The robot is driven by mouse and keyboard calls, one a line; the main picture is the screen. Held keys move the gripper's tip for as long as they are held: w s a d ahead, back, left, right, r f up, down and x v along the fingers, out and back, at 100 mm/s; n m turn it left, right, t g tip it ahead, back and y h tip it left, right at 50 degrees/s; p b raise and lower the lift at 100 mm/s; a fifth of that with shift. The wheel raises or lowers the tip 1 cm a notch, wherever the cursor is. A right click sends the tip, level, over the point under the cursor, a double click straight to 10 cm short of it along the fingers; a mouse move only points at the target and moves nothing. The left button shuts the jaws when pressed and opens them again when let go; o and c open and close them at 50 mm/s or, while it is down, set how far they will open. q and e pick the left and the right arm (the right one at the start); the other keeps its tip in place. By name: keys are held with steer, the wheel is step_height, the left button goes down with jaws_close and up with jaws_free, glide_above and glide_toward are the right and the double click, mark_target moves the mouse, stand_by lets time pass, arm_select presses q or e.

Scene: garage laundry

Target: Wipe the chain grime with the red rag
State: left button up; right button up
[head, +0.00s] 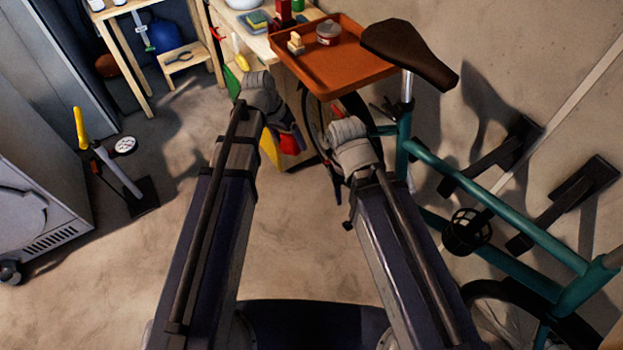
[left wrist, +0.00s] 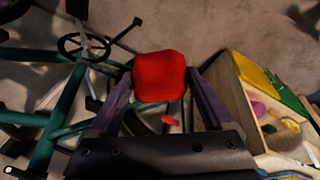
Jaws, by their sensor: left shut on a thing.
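The red rag (left wrist: 160,76) is a bunched red block between the two purple fingers of my left gripper (left wrist: 160,92) in the left wrist view. In the head view the left gripper (head: 288,133) is partly hidden by its own wrist, with the rag (head: 289,144) showing red below it. The teal bicycle (head: 530,240) stands at the right, with its dark chainring (head: 467,230) apart from the rag. The chainring also shows in the left wrist view (left wrist: 84,46). I cannot make out the chain grime. My right gripper (head: 352,108) is mostly hidden beyond its wrist.
An orange tray (head: 340,70) with a tin (head: 328,32) sits beside the wooden workbench (head: 262,42). The bicycle saddle (head: 410,52) overhangs near it. A floor pump (head: 115,170) and grey cabinet (head: 40,215) stand at left. The floor between is clear.

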arm_select(q)
steer(key=w+d+f+n+t+h+b, duration=0.1)
steer(key=w+d+f+t+h+b, duration=0.1)
steer(key=f+b, duration=0.5)
steer(key=w+d+f+n+t+h+b, duration=0.1)
steer(key=f+t+h+b, duration=0.3)
steer(key=b, duration=1.6)
steer(key=w+d+f+t+h+b, duration=0.2)
steer(key=w+f+t+h+b, duration=0.1)
steer(key=f+b, duration=0.8)
steer(key=w+h+b, duration=0.1)
steer(key=h+b, duration=0.1)
steer(key=b, duration=0.1)
steer(key=shift+d+n+h, duration=0.3)
steer(key=shift+n, duration=0.1)
steer(key=shift+w, duration=0.15)
steer(key=shift+x, duration=3)
steer(key=shift+x, duration=1)
